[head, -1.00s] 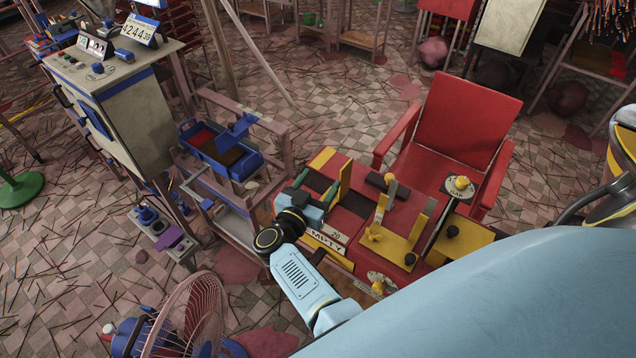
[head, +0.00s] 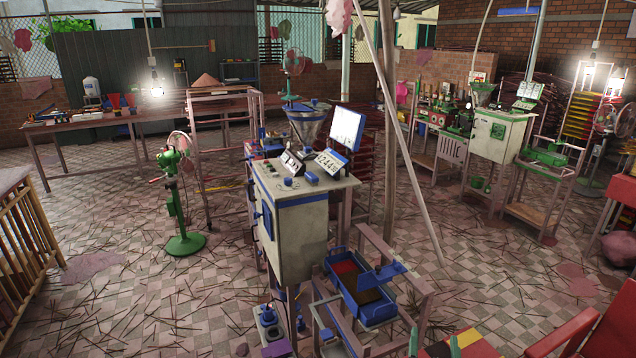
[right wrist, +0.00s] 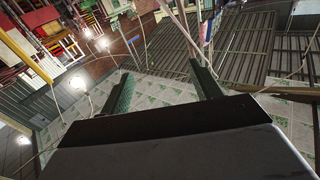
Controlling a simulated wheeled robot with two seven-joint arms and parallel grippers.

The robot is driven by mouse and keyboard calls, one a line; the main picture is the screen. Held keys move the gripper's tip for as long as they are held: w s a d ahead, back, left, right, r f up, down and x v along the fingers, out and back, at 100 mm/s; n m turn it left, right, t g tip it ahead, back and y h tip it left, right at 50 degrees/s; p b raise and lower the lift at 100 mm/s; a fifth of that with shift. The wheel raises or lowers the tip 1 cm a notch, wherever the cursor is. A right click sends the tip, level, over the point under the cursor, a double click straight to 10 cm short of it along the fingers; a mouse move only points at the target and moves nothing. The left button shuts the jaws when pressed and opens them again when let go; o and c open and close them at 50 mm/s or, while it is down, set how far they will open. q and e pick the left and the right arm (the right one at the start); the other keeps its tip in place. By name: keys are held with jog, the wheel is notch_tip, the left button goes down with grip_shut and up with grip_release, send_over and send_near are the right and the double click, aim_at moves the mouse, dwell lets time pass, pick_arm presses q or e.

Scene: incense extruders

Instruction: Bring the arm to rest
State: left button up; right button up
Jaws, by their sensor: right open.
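Beyond the fingers are roof panels, hanging lamps and part of the room, seen at a steep tilt. My left gripper is in neither view.
A grey control cabinet (head: 300,240) stands mid-view, with a blue tray (head: 345,298) on a frame beside it. A green stand (head: 185,243) is to its left. Part of a red chair (head: 601,335) shows lower right. Sticks litter the tiled floor.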

jog(key=s+a+f+n+g+y, duration=0.2)
jog(key=s+a+n+g+y, duration=0.45)
jog(key=s+y, duration=0.3)
jog(key=s+d+g+h, duration=0.2)
jog(key=s+g, duration=0.2)
jog(key=s, duration=0.6)
jog(key=s+d+g+h, duration=0.2)
jog(key=s+d+g, duration=0.15)
jog(key=s, duration=0.65)
notch_tip(320, 180, down, 32)
jog(key=s+a+g+b, duration=0.1)
jog(key=s+g+b, duration=0.1)
jog(key=b, duration=0.4)
jog(key=s+d+f+b, duration=0.2)
jog(key=s+f+b, duration=0.3)
jog(key=s+f, duration=1.1)
notch_tip(320, 180, down, 3)
jog(key=shift+d+f+g, duration=0.15)
jog(key=shift+d+g, duration=0.25)
